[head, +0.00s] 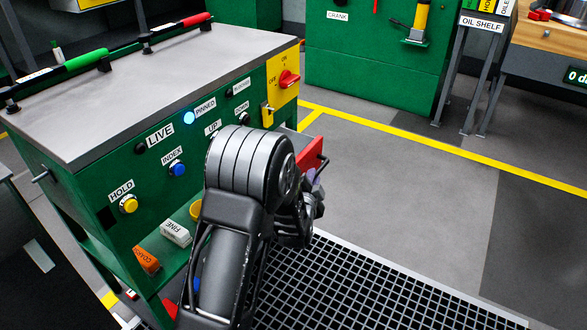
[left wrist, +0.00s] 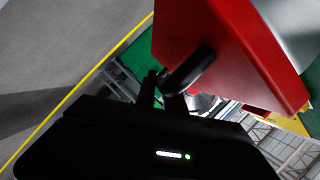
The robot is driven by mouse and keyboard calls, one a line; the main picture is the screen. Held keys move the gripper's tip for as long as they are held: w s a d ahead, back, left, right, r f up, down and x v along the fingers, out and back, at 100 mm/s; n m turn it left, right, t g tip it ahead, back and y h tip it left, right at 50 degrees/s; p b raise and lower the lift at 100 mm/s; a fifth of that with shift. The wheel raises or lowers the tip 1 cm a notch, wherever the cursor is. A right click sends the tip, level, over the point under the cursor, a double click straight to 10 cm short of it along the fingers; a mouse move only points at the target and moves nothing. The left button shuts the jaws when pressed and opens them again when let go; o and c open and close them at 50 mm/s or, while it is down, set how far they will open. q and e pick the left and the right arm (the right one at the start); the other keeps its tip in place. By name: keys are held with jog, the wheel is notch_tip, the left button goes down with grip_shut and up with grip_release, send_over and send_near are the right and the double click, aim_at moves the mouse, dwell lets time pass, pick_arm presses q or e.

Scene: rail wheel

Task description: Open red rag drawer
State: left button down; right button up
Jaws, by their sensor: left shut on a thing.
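The red rag drawer (head: 310,152) shows at the right end of the green console, partly hidden behind my left arm. How far it stands out from the console is hard to tell. In the left wrist view its red front (left wrist: 235,50) fills the upper right, with a dark bar handle (left wrist: 192,68) on it. My left gripper (head: 314,192) is at the drawer front, and its dark fingers (left wrist: 165,88) are shut on the handle. The arm hides the lower part of the drawer in the head view. My right gripper is not in view.
The green console (head: 105,165) carries labelled buttons, a yellow panel with a red switch (head: 289,79), and green and red bars on top. A dark floor grating (head: 350,285) lies in front. Grey floor (head: 400,180) right of the drawer is clear, up to a yellow line.

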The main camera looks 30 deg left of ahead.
pick_arm(q)
jog(key=shift+d, duration=1.85)
jog(key=c, duration=1.4)
grip_release()
jog(key=shift+c, duration=0.2)
jog(key=p+v, duration=0.3)
jog(key=v, duration=0.4)
jog(key=shift+s, duration=0.35)
jog(key=shift+s+r, duration=0.1)
